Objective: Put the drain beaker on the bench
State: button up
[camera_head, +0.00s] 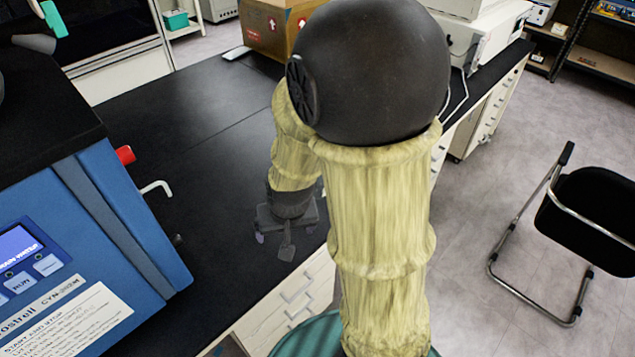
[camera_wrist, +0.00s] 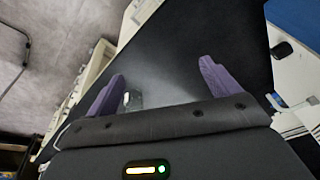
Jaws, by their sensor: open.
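My gripper (camera_head: 288,232) hangs above the black bench top (camera_head: 190,125), near its front edge, and is open. In the wrist view its two purple fingers stand apart (camera_wrist: 162,85). A small pale, glassy thing (camera_wrist: 132,100) shows just beyond the left finger, partly hidden by the gripper body. It may be the drain beaker, but I cannot tell for sure. No beaker is clear in the head view. My gripper and arm hide part of the bench there.
The blue freeze dryer (camera_head: 130,225) stands at the left, with a red knob (camera_head: 125,154) and a bent white tube (camera_head: 157,187) on its side. A cardboard box (camera_head: 270,28) and a white instrument (camera_head: 485,35) are at the back. The bench middle looks clear. A black chair (camera_head: 595,215) stands right.

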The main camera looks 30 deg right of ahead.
jog(key=w+d+f+m+t+h+p, duration=0.25)
jog(key=w+f+m+h, duration=0.3)
jog(key=w+f, duration=0.3)
jog(key=w+d+t+h, duration=0.1)
jog(key=w+d+r+m+t+h, duration=0.1)
jog(key=d+h, duration=0.1)
jog(key=w+d+m+t+h, duration=0.1)
jog(key=h, duration=0.1)
jog(key=shift+w+d+r+t, duration=0.2)
jog(key=shift+w+r+t, duration=0.1)
jog(key=shift+r+t, duration=0.05)
jog(key=p+x, duration=0.3)
jog(key=x, duration=0.8)
jog(key=shift+w+d+f, duration=0.1)
jog(key=shift+w+f, duration=0.1)
jog(key=shift+w+d+f, duration=0.25)
